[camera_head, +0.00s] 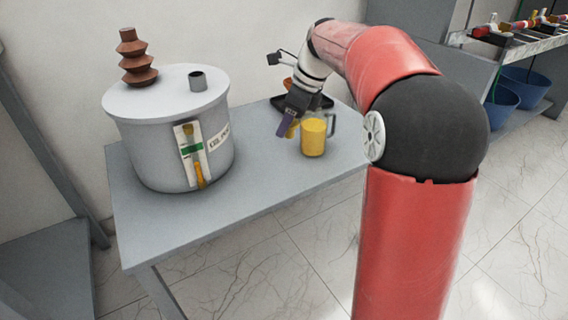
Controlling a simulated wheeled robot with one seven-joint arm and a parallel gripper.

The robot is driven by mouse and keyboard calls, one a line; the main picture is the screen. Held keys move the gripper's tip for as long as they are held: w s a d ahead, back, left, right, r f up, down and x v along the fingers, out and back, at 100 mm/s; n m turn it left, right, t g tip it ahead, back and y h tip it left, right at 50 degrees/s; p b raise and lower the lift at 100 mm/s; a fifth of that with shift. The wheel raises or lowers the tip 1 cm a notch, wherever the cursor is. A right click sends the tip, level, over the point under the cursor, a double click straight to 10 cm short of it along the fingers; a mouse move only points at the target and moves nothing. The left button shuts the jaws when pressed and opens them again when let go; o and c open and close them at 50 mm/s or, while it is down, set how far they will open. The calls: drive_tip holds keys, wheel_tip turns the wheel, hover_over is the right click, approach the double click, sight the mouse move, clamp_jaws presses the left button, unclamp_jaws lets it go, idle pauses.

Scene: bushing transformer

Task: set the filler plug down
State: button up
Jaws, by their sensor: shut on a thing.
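My gripper (288,124) points down over the right part of the grey table, just left of the clear jug (313,137) of yellow oil. It is shut on a small yellow piece (293,130), apparently the filler plug, partly hidden by the purple-grey finger. I cannot tell whether the piece touches the table. The grey transformer tank (165,150) stands on the left of the table. A short dark filler neck (198,82) rises from its lid, with no plug visible on it.
A brown ribbed bushing (136,62) stands on the lid. A black tray (322,103) lies behind my gripper, partly hidden by the arm. The table (255,178) is bare between tank and jug. Blue bins (528,82) stand far right under a shelf.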

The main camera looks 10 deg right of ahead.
wheel_tip(320, 180, down, 13)
drive_tip(key=shift+r+b, duration=0.2)
drive_tip(key=shift+b, duration=0.75)
drive_tip(key=shift+f, duration=0.2)
drive_tip(key=o, duration=0.9)
drive_tip(key=shift+o, duration=0.2)
